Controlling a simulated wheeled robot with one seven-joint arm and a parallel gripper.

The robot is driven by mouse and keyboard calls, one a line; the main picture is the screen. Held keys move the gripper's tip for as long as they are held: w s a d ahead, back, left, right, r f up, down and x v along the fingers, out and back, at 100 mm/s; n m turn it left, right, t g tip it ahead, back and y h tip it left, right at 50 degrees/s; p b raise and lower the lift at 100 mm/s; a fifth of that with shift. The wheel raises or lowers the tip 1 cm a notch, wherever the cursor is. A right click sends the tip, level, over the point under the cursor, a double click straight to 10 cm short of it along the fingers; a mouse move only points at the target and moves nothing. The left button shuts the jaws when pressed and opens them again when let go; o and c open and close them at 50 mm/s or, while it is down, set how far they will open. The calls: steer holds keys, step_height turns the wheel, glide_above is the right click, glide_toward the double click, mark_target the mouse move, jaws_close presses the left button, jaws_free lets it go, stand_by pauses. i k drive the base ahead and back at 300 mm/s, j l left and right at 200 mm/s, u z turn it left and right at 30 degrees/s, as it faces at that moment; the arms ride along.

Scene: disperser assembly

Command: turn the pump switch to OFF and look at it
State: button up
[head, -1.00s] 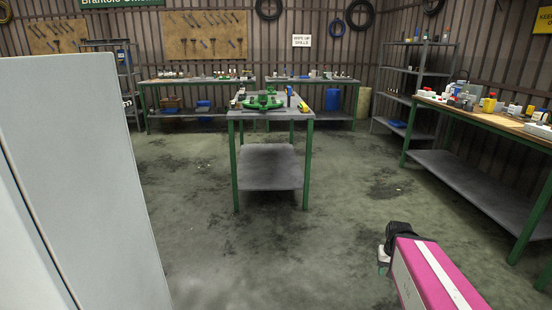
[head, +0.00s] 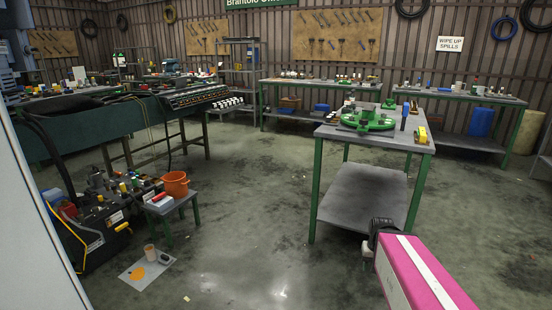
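I cannot make out a pump switch in this view. A black machine (head: 100,222) with yellow and red parts and hoses stands on the floor at the lower left; it may be the pump unit, but its controls are too small to read. The dark end of my arm, where my gripper (head: 378,232) is, shows at the lower right, far from that machine. Its fingers cannot be made out, so I cannot tell whether it is open or shut.
A small stool (head: 172,204) with an orange bucket (head: 175,184) stands beside the machine. A paper sheet (head: 136,274) lies on the floor before it. A long dark-green table (head: 90,122) is behind. A green-legged workbench (head: 362,194) stands right of centre. The floor between is clear.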

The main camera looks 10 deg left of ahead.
mark_target(158, 198)
steer(key=i+j+u, duration=0.25)
steer(key=u, duration=0.2)
steer(key=i+u, duration=0.9)
steer(key=i+l+u, duration=0.2)
steer(key=i+u, duration=0.5)
steer(key=i, duration=0.35)
steer(key=i+l+u, duration=0.5)
steer(key=i+l, duration=0.6)
steer(key=k, duration=0.15)
